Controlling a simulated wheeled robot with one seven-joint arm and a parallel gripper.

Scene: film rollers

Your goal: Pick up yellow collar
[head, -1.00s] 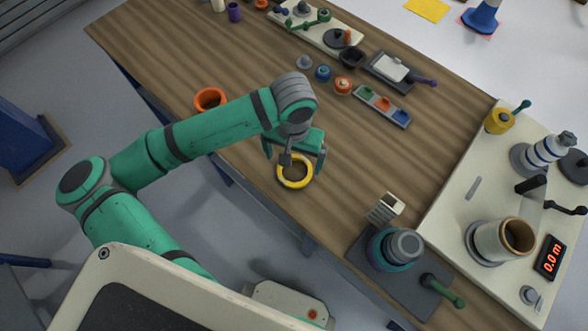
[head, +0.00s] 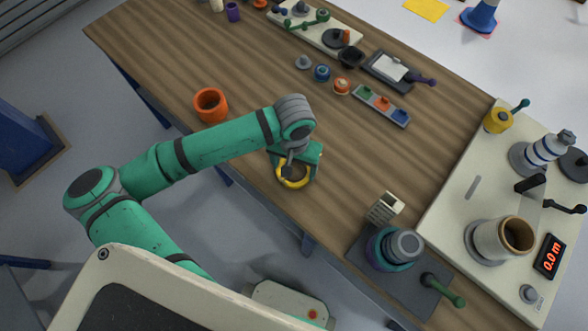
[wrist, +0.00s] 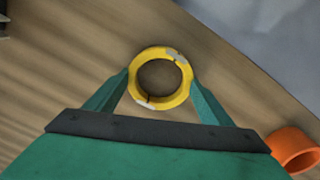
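The yellow collar (head: 293,183) is a ring with pale worn patches, lying flat near the front edge of the wooden table. In the wrist view the collar (wrist: 159,52) sits between my fingertips, its dark bore facing up. My gripper (head: 294,172) is low over it, with one green finger on each side. In the wrist view my gripper (wrist: 159,78) looks open, its fingertips right beside the ring's outer edges. I cannot tell whether they touch it. My arm and gripper hide the collar's back part in the head view.
An orange cup-like ring (head: 210,105) stands to the left on the table and shows at the lower right in the wrist view (wrist: 293,150). A dark fixture base (head: 405,286) and a small pale block (head: 384,208) stand to the right. Bare wood lies behind the gripper.

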